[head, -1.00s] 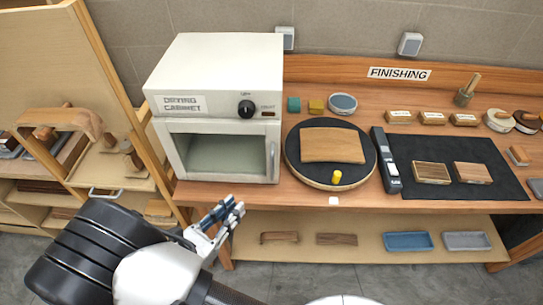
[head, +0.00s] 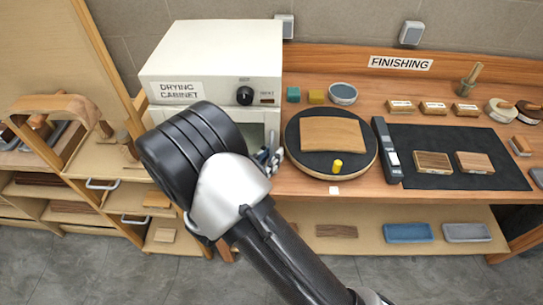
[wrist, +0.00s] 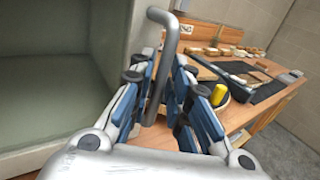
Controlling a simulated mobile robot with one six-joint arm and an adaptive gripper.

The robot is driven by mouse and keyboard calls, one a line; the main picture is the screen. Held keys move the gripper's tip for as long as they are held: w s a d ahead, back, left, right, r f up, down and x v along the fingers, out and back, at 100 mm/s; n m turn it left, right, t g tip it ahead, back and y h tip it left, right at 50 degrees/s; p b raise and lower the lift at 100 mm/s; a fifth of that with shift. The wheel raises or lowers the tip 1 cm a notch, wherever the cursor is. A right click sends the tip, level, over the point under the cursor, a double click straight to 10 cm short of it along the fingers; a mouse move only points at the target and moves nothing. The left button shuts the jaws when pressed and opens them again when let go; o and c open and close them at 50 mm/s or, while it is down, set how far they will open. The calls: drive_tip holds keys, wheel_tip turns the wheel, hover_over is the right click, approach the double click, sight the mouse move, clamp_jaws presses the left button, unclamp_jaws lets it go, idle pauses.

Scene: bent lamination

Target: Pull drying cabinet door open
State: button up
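The white drying cabinet (head: 215,48) stands at the left end of the bench in the head view. My arm hides most of its door (head: 252,117), which looks shut. My gripper (head: 266,158) is at the door's right side. In the wrist view, the grey bar handle (wrist: 171,38) rises upright between the blue-padded fingers of my gripper (wrist: 164,78). The fingers are open, one on each side of the bar, with no clear grip on it. The door's pale frame and window (wrist: 50,75) fill the left of the wrist view.
Right of the cabinet, a round black turntable (head: 300,165) holds a curved wood piece (head: 333,133) and a yellow peg (head: 337,166). A dark mat (head: 450,145) with wood blocks lies farther right. A wooden shelf unit (head: 75,165) stands at left. Grey floor shows in front.

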drive_tip(key=shift+w, duration=0.1)
drive_tip(key=shift+c, duration=0.3)
clamp_jaws()
